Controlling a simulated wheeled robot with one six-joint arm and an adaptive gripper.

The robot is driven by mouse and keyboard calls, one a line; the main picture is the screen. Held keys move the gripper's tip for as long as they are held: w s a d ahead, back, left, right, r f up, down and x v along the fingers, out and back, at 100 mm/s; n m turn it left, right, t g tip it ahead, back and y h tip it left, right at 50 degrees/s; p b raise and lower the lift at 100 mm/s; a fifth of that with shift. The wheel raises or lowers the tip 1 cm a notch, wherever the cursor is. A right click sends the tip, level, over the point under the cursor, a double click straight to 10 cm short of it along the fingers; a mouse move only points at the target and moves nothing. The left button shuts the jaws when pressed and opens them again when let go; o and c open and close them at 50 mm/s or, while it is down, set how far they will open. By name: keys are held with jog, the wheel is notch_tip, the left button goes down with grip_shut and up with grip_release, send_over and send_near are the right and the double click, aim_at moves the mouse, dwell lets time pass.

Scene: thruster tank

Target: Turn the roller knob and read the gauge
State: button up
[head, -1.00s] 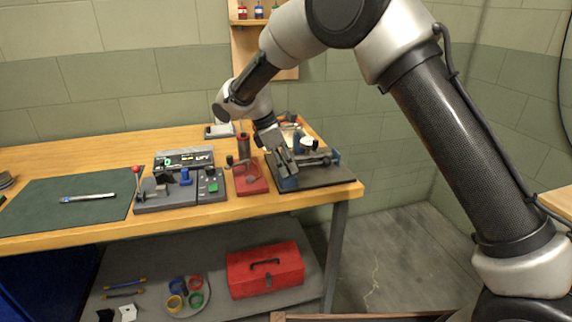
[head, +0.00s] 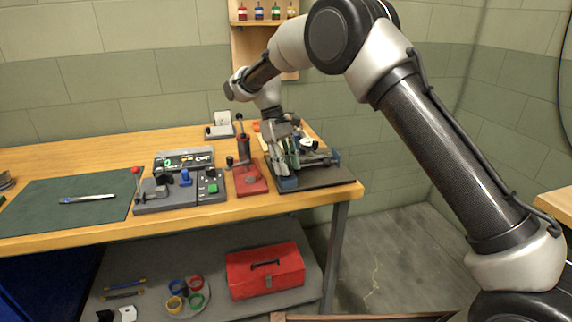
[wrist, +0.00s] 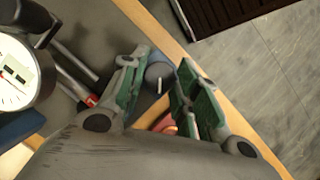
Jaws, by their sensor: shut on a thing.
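My gripper (head: 289,160) is at the dark bench fixture on the right end of the table. In the wrist view its green-padded fingers (wrist: 168,88) are on either side of a blue roller knob (wrist: 157,76) with a white mark line, and they are shut on it. The fingers hide part of the knob. In the head view the gauge (head: 307,142) is small and unreadable, just right of my gripper.
A red hand press (head: 252,182) stands just left of the fixture, close to my gripper. A grey control unit (head: 165,195) is further left, beside a green mat (head: 65,208) with a pen. The fixture's dark base (head: 335,176) has free room at its right.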

jog(key=m+y, duration=0.1)
jog(key=m, duration=0.1)
jog(key=m+g+y, duration=0.1)
jog(key=m, duration=0.2)
jog(key=shift+w+d+m, duration=0.15)
jog(key=shift+m, duration=0.15)
jog(key=shift+m+y, duration=0.8)
jog(key=shift+m, duration=1.4)
jog(key=o, duration=1)
jog(key=v, duration=1.2)
jog(key=shift+w+d, duration=0.1)
jog(key=shift+d, duration=0.05)
